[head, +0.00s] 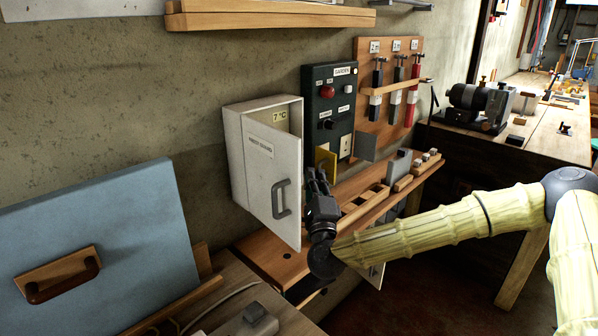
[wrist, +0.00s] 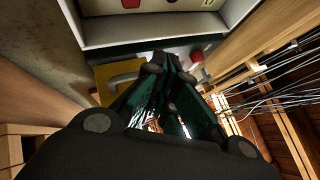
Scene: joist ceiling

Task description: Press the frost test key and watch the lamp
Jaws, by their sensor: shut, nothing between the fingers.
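A white box (head: 236,140) on the wall has its door (head: 272,180) swung open. The door has a grey handle and a label that seems to read "frost guard". A small "7 °C" plate (head: 280,116) shows inside. Beside it, a dark panel (head: 318,108) marked "GARDEN" carries a red round part (head: 327,91), a pale button and black knobs. I cannot tell which part is the frost test key or whether a lamp is lit. My gripper (head: 318,178) is shut and empty, pointing up just right of the door's edge. In the wrist view its closed fingers (wrist: 167,62) show.
A yellow plate (head: 325,163) is right behind my gripper; a wooden shelf (head: 272,252) runs below. Tools hang on a wooden board (head: 367,62) to the right. A blue panel (head: 110,235) leans at left. A workbench (head: 540,128) stands at right.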

